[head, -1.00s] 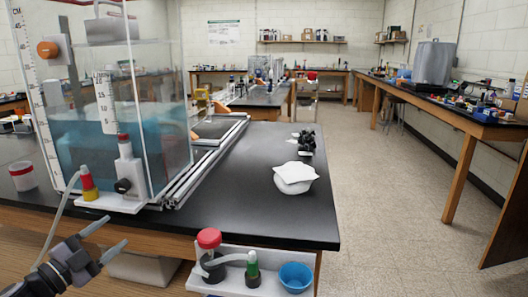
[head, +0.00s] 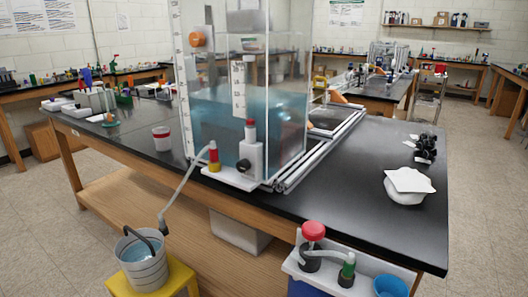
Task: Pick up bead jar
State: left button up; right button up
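A small white jar with a red band (head: 161,138), which looks like the bead jar, stands upright on the black bench top (head: 130,150), left of the clear water tank. Its contents are too small to make out. Neither of my grippers shows in the head view, so their distance from the jar cannot be seen.
The tall clear tank (head: 215,110) of blue water stands right of the jar. A hose runs from its valve to a grey bucket (head: 142,268) on a yellow stool (head: 180,277). Bench around the jar is clear.

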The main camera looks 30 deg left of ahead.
aim_at(162, 135)
jog(key=k+u, duration=0.1)
jog(key=u, duration=1.75)
jog(key=i+j+u, duration=0.4)
jog(key=j, duration=0.2)
jog(key=i+j+u, duration=0.4)
jog(key=i, duration=0.15)
jog(key=i+j+u, duration=0.25)
jog(key=i+u, duration=0.2)
jog(key=i+z, duration=0.2)
jog(key=i, duration=0.4)
jog(key=i+j+z, duration=0.2)
jog(key=i, duration=0.4)
